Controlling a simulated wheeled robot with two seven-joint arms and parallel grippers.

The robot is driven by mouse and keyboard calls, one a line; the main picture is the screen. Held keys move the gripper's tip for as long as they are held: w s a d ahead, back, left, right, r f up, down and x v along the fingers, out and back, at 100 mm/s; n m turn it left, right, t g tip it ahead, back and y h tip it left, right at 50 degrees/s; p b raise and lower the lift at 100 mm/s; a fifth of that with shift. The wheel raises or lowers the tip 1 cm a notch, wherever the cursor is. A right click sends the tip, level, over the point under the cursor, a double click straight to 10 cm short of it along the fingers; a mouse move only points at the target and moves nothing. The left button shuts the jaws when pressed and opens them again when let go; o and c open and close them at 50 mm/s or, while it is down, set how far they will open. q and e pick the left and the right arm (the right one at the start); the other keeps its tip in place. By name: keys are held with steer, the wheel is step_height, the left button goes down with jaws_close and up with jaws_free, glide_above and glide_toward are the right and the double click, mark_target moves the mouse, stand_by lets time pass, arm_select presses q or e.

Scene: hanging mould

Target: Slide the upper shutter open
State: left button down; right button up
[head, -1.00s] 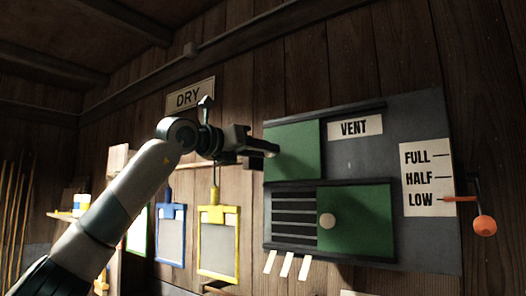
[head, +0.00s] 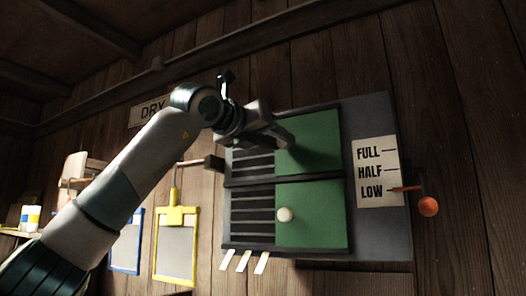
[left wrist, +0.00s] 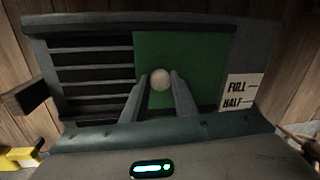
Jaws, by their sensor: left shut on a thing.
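The upper green shutter (head: 312,135) stands at the right of its track, with the dark slats (head: 252,162) of the upper opening bare to its left. My left gripper (head: 288,135) is at the shutter's left part, its fingers closed around the pale round knob (left wrist: 161,79), as the left wrist view shows. The knob is hidden behind the gripper in the head view. The lower green shutter (head: 315,220), with its own pale knob (head: 285,214), is also at the right, beside bare slats. My right gripper is not in view.
The grey panel (head: 375,115) is on a plank wall. A FULL/HALF/LOW label (head: 377,172) and an orange-knobbed lever (head: 428,207) at LOW are on the right. Yellow (head: 176,246) and blue (head: 126,240) frames hang at the left. White strips (head: 243,262) hang below the panel.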

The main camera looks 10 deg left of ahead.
arm_select(q)
steer(key=shift+d, duration=0.1)
steer(key=c, duration=1.5)
jaws_free()
steer(key=shift+d, duration=0.1)
steer(key=shift+o, duration=0.3)
steer(key=shift+s+d, duration=0.1)
steer(key=shift+d, duration=0.05)
steer(key=b+v, duration=0.7)
steer(key=v, duration=1)
steer(key=shift+s, duration=0.2)
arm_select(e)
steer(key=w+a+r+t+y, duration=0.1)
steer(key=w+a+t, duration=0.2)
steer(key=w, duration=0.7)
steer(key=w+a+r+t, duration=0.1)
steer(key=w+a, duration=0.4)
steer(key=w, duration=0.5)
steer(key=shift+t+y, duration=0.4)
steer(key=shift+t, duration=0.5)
